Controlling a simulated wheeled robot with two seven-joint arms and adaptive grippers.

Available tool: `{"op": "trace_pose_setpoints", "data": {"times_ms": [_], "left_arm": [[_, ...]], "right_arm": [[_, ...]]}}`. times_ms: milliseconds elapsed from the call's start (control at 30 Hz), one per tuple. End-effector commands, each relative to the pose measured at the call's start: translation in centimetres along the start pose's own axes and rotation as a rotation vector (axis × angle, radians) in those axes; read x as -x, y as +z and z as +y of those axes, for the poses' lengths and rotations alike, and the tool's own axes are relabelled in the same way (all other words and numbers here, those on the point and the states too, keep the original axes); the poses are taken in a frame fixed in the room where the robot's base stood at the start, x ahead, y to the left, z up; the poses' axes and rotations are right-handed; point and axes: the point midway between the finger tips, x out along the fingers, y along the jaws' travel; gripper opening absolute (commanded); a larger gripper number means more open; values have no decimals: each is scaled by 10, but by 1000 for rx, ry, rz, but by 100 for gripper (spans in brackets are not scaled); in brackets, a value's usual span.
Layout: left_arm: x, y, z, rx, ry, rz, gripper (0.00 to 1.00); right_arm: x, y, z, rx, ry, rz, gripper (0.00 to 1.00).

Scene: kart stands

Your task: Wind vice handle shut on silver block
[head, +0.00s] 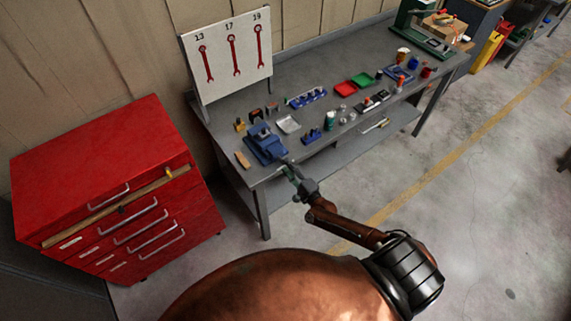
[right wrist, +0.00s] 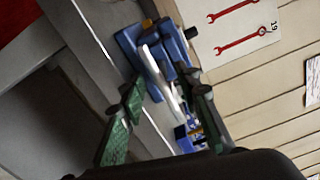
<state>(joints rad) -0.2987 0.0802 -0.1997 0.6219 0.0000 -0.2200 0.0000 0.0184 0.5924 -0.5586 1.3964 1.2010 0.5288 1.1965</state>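The blue vice (head: 265,146) sits at the near left corner of the grey workbench. In the right wrist view the vice (right wrist: 128,42) shows beyond my fingers, with a long pale silver piece (right wrist: 152,62) along it. I cannot tell whether that piece is the silver block or part of the vice, and I cannot make out the handle clearly. My right gripper (head: 287,169) is just off the bench's front edge, close to the vice. In the wrist view its green-padded fingers (right wrist: 163,112) are spread apart, with nothing clearly held between them. My left gripper is out of view.
The grey workbench (head: 330,65) carries a red tray (head: 345,88), a green tray (head: 362,79), a silver tray (head: 288,124) and several small parts. A wrench board (head: 228,55) stands behind the vice. A red tool cabinet (head: 105,170) stands at left. The floor in front is clear.

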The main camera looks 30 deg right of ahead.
Motion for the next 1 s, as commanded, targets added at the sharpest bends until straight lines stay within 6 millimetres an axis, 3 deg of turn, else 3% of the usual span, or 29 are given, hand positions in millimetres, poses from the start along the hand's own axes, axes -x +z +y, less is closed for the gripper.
{"op": "trace_pose_setpoints", "data": {"times_ms": [200,467,900,1000], "left_arm": [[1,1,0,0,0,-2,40],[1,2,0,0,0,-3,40],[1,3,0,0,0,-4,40],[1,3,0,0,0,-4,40]], "right_arm": [[-18,0,0,1,0,0,30],[-19,0,1,1,1,0,30],[-18,0,0,2,1,1,1],[-18,0,1,2,1,1,0]]}}
